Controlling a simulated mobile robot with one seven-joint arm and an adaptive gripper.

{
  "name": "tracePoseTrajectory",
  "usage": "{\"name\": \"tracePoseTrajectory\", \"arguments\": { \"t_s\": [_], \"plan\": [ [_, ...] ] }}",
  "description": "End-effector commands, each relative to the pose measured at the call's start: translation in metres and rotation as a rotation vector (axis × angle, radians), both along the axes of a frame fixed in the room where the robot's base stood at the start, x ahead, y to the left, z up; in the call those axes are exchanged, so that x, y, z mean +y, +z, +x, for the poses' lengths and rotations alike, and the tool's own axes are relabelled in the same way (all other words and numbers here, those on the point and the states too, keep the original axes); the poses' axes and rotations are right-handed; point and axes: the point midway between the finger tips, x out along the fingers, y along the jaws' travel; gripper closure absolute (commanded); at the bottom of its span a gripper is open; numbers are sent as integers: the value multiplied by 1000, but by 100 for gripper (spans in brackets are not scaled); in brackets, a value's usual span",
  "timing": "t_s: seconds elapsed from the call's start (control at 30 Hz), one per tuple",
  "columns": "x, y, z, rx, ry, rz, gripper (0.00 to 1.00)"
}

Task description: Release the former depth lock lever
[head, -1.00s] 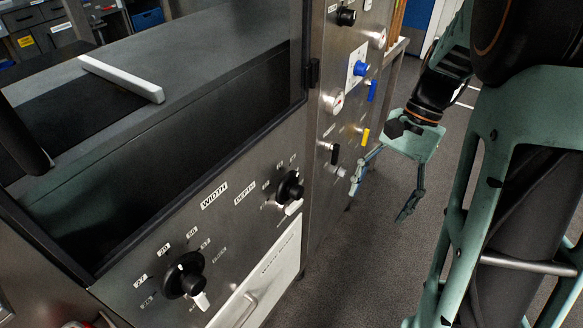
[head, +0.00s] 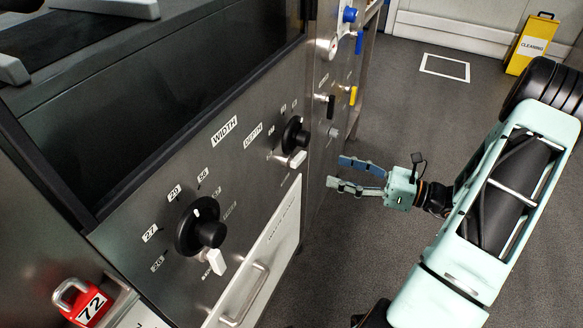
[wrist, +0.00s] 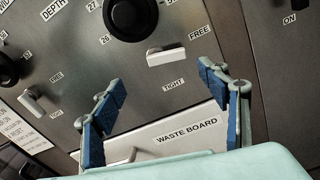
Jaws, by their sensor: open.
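The depth lock lever is a short white handle below the black depth knob. It shows in the head view (head: 293,158) and in the wrist view (wrist: 167,56), where it lies almost level between the labels FREE, at its upper right, and TIGHT, below. The depth knob (wrist: 131,17) is partly cut off by the top edge of the wrist view. My gripper (head: 338,173) is open and empty, to the right of the lever in the head view and apart from it. In the wrist view my gripper (wrist: 160,85) has its blue-padded fingers spread, with the lever beyond and between them.
The width knob (head: 201,231) and its white lock lever (head: 215,261) sit at the left. A waste board drawer (head: 262,262) with a bar handle is below. A red padlock marked 72 (head: 83,303) hangs lower left. Floor to the right is clear up to a yellow cleaning box (head: 531,46).

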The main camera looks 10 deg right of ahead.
Motion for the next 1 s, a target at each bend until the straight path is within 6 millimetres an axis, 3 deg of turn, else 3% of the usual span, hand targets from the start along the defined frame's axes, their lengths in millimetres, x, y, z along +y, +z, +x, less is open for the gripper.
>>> {"name": "tracePoseTrajectory", "arguments": {
  "t_s": [0.17, 0.7, 1.0],
  "plan": [
    [-5, -3, 6, 1, -48, 38, 32],
    [68, -3, 58, 2, -43, 34, 32],
    [79, -2, 67, 2, -45, 33, 32]
  ]
}}
